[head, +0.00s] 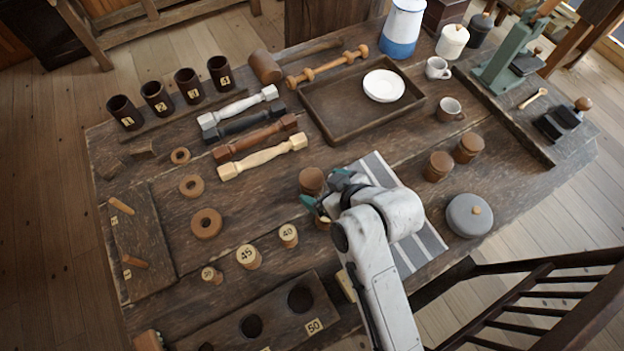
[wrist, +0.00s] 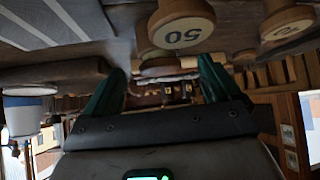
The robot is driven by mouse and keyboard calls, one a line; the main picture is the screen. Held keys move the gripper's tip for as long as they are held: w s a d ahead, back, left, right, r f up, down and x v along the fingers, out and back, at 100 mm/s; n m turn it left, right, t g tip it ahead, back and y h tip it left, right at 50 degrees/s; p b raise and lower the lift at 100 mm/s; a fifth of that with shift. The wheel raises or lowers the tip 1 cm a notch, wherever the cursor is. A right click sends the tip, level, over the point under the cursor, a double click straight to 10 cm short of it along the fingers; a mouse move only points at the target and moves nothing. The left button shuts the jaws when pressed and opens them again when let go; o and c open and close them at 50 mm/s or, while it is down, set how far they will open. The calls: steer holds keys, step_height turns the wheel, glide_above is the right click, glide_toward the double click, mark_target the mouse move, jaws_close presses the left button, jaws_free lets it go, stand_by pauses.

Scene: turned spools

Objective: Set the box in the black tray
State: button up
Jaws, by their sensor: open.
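A dark tray with a raised rim (head: 330,126) lies at the back middle of the table, brown rather than black in the picture. White saucers (head: 384,85) sit inside it. A dark reddish box (head: 443,14) stands at the far edge, cut off by the frame; I cannot tell if it is the task's box. My gripper (head: 318,205) is low over the table's middle, beside a brown lidded pot (head: 312,180). In the wrist view its green fingers (wrist: 168,88) are apart with nothing held.
Turned spindles (head: 262,158) lie left of the tray, with numbered cups (head: 188,86) behind. Numbered stoppers (head: 248,257) and a holed board (head: 255,322) are in front. A striped cloth (head: 420,245) lies under my arm.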

mark_target(315, 183)
steer(key=shift+x, duration=3.4)
steer(key=shift+w, duration=0.1)
steer(key=c, duration=1.2)
steer(key=shift+o, duration=0.2)
steer(key=shift+r, duration=0.1)
